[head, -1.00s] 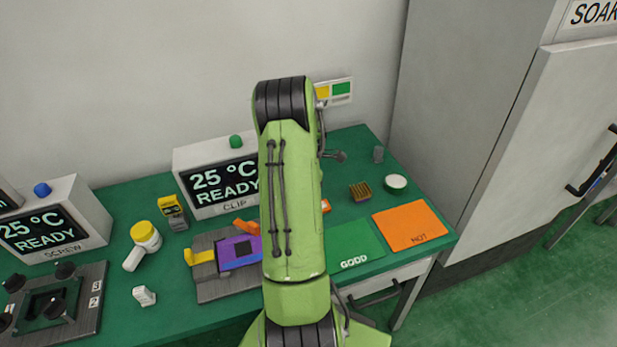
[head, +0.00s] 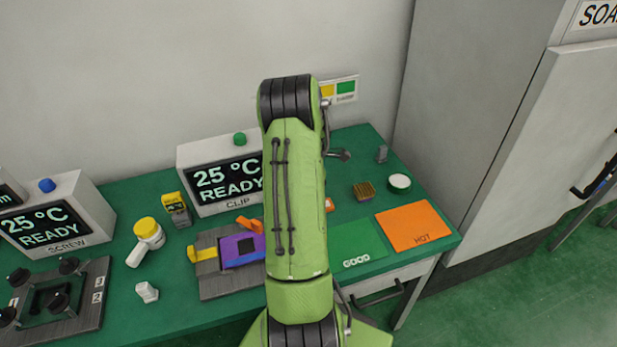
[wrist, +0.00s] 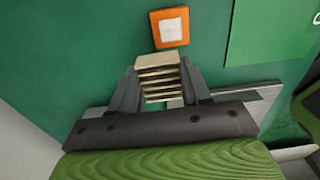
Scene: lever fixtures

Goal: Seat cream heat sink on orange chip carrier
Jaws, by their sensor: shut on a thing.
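My gripper (wrist: 159,88) is shut on the cream heat sink (wrist: 158,75), whose fins show between the two fingers in the wrist view. The orange chip carrier (wrist: 170,27), a square with a pale centre, lies on the green table just beyond the heat sink. The heat sink is held apart from the carrier in that view; its height above the table is hard to tell. In the head view my arm hides the gripper and the heat sink. Only a sliver of the orange carrier (head: 329,205) shows at the arm's right side.
A purple plate (head: 240,250) with yellow and orange levers sits on a grey fixture left of my arm. A green GOOD mat (head: 357,245) and an orange HOT mat (head: 415,226) lie to the right. A brown finned block (head: 364,191) and a white round tub (head: 399,183) stand behind them.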

